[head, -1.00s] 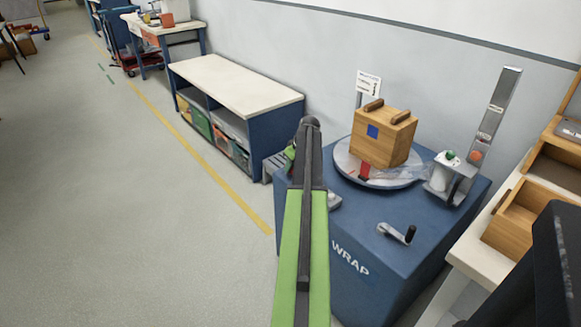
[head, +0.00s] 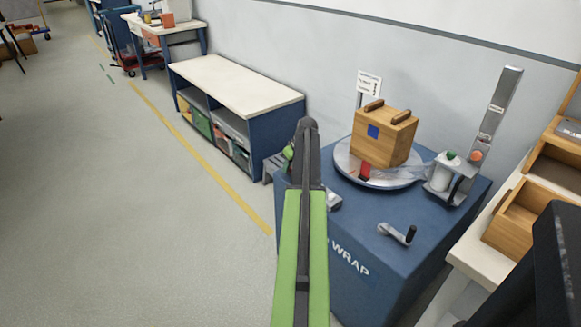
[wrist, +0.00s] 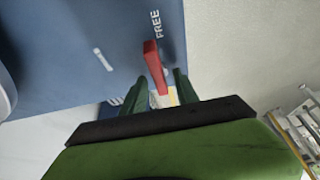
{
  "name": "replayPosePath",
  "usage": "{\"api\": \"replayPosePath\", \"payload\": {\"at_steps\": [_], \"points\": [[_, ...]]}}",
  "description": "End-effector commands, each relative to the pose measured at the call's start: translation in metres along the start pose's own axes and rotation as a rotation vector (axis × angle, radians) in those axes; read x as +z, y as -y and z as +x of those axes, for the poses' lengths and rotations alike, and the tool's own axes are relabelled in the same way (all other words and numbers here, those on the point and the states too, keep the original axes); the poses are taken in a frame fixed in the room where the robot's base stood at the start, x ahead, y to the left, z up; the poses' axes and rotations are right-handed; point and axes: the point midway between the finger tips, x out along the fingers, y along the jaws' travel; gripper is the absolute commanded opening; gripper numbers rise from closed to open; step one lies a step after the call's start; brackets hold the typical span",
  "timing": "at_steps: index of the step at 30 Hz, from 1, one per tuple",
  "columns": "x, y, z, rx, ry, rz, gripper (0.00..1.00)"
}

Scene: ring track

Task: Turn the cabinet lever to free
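The red cabinet lever (wrist: 154,62) stands out from the blue cabinet (wrist: 60,50) in the wrist view. The word FREE (wrist: 156,24) is printed beside its upper end. My gripper (wrist: 160,84) is open, with one green finger on each side of the lever's lower part. Gaps show at the fingers, and I cannot tell whether either touches the lever. In the head view the cabinet is the blue wrap station (head: 400,262). There my arm hides the lever, and only a bit of a green finger (head: 289,152) shows.
On the station top, a wooden box (head: 384,140) sits on a round turntable (head: 345,172), near a crank (head: 397,233) and a film post (head: 497,110). A low shelf unit (head: 236,84) stands behind. A bench with wooden trays (head: 520,218) is at right. Floor at left is clear.

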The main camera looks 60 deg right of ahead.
Motion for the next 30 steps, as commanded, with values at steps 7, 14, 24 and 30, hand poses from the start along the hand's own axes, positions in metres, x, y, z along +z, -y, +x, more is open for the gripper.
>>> {"api": "replayPosePath", "payload": {"at_steps": [7, 14, 24, 30], "points": [[-0.001, 0.0, -0.013, 0.0, 0.0, 0.0, 0.36], [-0.003, 0.001, -0.059, 0.0, 0.0, 0.0, 0.36], [-0.004, 0.001, -0.142, 0.0, 0.0, 0.0, 0.36], [-0.002, 0.001, -0.174, 0.0, 0.0, 0.001, 0.36]]}}
